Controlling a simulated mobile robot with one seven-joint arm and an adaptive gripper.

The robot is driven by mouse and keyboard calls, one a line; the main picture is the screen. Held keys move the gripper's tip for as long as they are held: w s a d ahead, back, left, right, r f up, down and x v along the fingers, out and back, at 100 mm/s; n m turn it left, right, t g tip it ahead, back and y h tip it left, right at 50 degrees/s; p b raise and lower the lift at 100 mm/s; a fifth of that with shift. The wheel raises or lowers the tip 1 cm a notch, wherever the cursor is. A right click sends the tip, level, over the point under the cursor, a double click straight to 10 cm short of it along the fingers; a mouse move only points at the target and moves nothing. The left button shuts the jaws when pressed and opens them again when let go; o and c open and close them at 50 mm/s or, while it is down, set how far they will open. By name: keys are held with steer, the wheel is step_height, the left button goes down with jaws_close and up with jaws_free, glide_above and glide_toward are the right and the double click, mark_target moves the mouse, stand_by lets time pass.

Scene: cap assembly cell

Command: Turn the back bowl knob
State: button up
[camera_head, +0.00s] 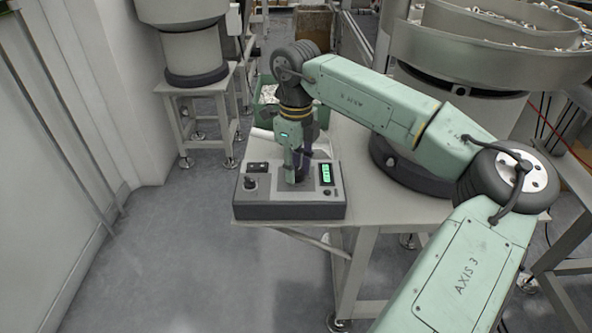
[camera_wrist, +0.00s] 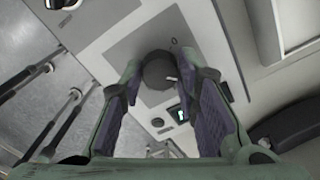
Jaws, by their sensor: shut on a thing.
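A grey control box (camera_head: 285,211) sits on the table's near left corner. My gripper (camera_head: 298,172) points down at the middle of its top panel and is shut on a large dark round knob. In the wrist view the knob (camera_wrist: 158,71) stands between my two purple-padded fingers, with a small light mark on its right side. The fingers hide part of the knob in the head view. I cannot tell from one moment how far it is turned.
The box's panel also has a small black knob (camera_head: 250,183), a dark switch (camera_head: 257,167) and a green-lit display (camera_head: 326,174). A large bowl feeder (camera_head: 460,105) stands close on the right. Another feeder (camera_head: 193,50) stands back left. The floor at left is clear.

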mark_target(296, 171)
steer(key=shift+n, duration=1.1)
steer(key=o, duration=1.2)
step_height(296, 171, up, 12)
